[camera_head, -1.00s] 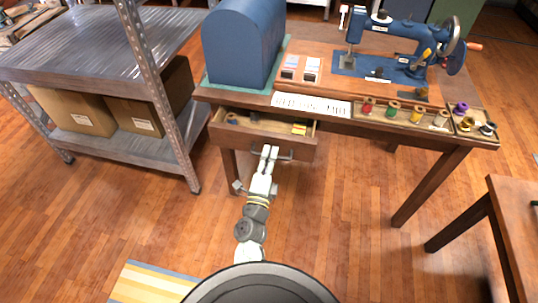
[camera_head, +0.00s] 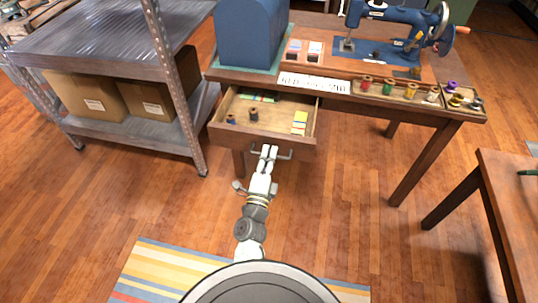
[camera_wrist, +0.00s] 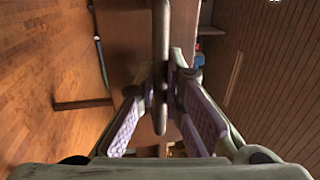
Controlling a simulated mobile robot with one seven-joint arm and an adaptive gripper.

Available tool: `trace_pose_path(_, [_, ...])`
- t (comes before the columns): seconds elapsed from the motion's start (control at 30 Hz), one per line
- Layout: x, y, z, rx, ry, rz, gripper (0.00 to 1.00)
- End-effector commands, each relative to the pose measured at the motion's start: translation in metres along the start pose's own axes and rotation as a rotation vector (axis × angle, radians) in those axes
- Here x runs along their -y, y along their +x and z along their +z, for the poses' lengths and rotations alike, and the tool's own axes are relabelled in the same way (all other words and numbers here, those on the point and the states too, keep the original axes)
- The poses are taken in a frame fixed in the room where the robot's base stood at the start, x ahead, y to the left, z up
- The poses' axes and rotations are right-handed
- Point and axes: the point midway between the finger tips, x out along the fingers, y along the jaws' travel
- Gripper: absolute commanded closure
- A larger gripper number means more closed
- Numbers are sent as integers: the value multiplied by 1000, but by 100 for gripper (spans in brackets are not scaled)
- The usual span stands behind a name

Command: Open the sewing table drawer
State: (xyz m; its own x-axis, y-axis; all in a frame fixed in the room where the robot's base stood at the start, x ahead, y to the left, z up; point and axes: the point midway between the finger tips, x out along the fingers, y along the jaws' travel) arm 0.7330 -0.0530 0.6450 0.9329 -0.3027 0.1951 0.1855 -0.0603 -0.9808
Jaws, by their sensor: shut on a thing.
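The sewing table (camera_head: 350,97) is brown wood with a blue sewing machine (camera_head: 385,40) on top. Its drawer (camera_head: 231,136) stands pulled out at the left, and its inside shows. In the drawer are spools (camera_head: 254,114) and small coloured packets (camera_head: 299,122). My gripper (camera_head: 268,153) is at the drawer's front, shut on the metal drawer handle (camera_head: 285,156). In the wrist view the handle (camera_wrist: 161,40) runs as a bar between the two fingers of my gripper (camera_wrist: 166,90). The fingers hide part of the handle.
A metal shelf (camera_head: 100,45) with cardboard boxes (camera_head: 95,98) stands at the left. A second wooden table (camera_head: 500,185) is at the right. A striped rug (camera_head: 155,270) lies in front. The wooden floor between is clear.

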Motion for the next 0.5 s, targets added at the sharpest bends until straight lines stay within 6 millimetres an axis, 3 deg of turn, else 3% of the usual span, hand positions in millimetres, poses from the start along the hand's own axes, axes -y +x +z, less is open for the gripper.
trace_pose_path(0.27, [0,0,-1,-2,0,-1,100])
trace_pose_path(0.3, [0,0,-1,-2,0,-1,90])
trace_pose_path(0.5, [0,0,0,-1,0,-1,77])
